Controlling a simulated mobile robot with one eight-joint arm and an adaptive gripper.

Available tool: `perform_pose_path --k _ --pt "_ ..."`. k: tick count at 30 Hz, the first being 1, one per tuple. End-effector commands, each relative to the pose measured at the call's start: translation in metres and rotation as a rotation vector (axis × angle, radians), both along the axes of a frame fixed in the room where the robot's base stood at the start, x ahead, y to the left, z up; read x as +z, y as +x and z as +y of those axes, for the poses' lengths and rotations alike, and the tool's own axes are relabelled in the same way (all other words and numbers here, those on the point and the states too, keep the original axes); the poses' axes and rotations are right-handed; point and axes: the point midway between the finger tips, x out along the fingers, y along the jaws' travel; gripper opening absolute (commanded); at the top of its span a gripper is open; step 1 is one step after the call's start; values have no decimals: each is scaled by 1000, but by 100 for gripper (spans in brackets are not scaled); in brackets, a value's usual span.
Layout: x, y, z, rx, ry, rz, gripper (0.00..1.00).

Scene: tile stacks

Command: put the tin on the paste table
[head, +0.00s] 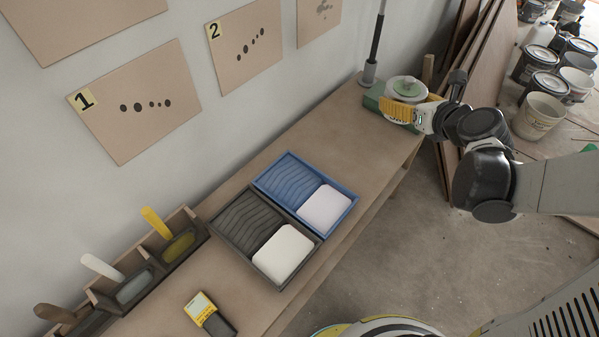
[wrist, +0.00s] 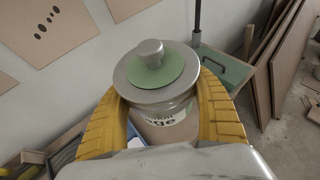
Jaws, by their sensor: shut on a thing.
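The tin (wrist: 178,97) is a round metal can with a grey lid, a green disc and a knob on top, and a partly hidden label. It also shows in the head view (head: 407,87), upright at the far end of the table. My gripper (wrist: 160,112) has its yellow fingers closed around the tin's sides; in the head view my gripper (head: 402,108) is at the table's far end. The paste table (head: 340,125) is the long wooden table along the wall. I cannot tell whether the tin's base touches anything.
A green case (head: 372,101) lies at the table's far end, beside a grey stand (head: 370,70). Blue (head: 345,212) and dark (head: 310,255) trays fill the table's middle. A tool rack (head: 195,225) and a yellow-black device (head: 209,313) are nearer. Bare wood lies between trays and case.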

Motion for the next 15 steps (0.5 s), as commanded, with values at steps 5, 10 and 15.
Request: perform_pose_path --k 5,10,15 --pt "-30 28 -13 30 0 7 29" --pt "-68 57 -28 72 0 13 29" --pt "-120 84 -46 124 2 12 29"
